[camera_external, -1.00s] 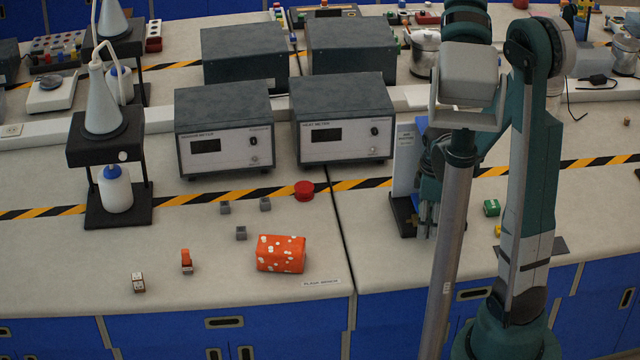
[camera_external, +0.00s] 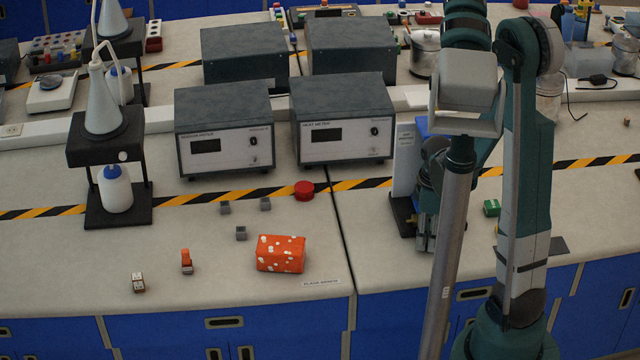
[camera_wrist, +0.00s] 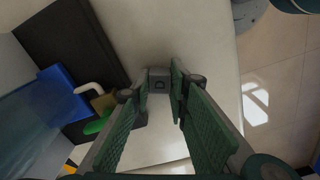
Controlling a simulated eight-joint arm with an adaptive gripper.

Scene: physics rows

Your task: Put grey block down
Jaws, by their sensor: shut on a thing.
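My gripper (camera_wrist: 160,92) is shut on a grey block (camera_wrist: 159,84) in the wrist view. The block sits between the green finger pads at the tips and shows a dark mark on its face. In the external view my gripper (camera_external: 424,238) points down beside a dark stand, partly behind the grey pole; the held block cannot be made out there. Three other grey blocks lie on the left bench, one at the upper left (camera_external: 225,208), one at the upper right (camera_external: 265,204) and one lower down (camera_external: 241,233).
A green block (camera_external: 491,208) lies to the right. On the left bench are an orange spotted block (camera_external: 281,254), a red disc (camera_external: 304,190) and two meters (camera_external: 343,133).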

